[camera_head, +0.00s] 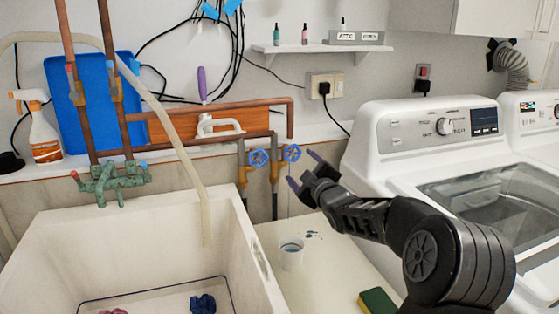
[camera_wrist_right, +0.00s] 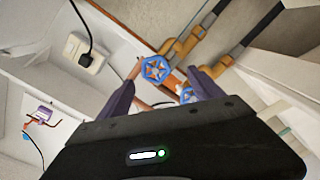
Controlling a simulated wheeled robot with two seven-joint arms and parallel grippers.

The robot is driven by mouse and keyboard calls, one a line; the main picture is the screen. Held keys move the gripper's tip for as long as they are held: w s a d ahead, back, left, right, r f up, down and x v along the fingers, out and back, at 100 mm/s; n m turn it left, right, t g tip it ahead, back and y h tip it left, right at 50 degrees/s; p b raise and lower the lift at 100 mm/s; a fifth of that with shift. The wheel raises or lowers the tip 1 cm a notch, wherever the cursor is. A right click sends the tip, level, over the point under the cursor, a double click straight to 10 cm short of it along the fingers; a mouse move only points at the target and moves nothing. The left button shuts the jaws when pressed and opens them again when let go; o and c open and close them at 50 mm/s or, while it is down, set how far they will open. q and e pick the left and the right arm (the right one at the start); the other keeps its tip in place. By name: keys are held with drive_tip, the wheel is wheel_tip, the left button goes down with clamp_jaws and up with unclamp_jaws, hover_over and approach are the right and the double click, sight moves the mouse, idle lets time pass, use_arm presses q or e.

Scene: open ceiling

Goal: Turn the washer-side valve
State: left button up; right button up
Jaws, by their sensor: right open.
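Two blue round-handled valves sit on brass bodies on the wall pipes between the sink and the washer. The washer-side valve (camera_head: 292,152) is the right one of the pair. The other blue valve (camera_head: 259,157) is just left of it. My right gripper (camera_head: 303,170) is open and empty, its fingers spread just right of and below the washer-side valve, apparently not touching it. In the right wrist view the larger blue handle (camera_wrist_right: 155,69) shows between and beyond the fingertips, with the second handle (camera_wrist_right: 187,95) partly hidden behind the gripper. My left gripper is not in view.
A white washer (camera_head: 420,140) stands to the right. A sink (camera_head: 110,235) with a hose fills the left. A white cup (camera_head: 291,253) and a sponge (camera_head: 378,301) are on the surface below my arm. A wall socket (camera_head: 325,86) and a shelf (camera_head: 320,47) are above the valves.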

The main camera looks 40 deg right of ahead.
sight(293, 155)
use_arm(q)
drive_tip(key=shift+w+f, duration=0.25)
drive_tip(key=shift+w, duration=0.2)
use_arm(e)
drive_tip(key=shift+w+d+r, duration=0.25)
drive_tip(key=shift+w+r, duration=0.05)
drive_tip(key=shift+r, duration=0.2)
drive_tip(key=shift+w, duration=0.1)
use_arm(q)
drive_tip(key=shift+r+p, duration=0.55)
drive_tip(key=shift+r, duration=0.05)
use_arm(e)
drive_tip(key=shift+x, duration=3.9)
drive_tip(key=shift+c, duration=0.2)
drive_tip(key=c, duration=1.3)
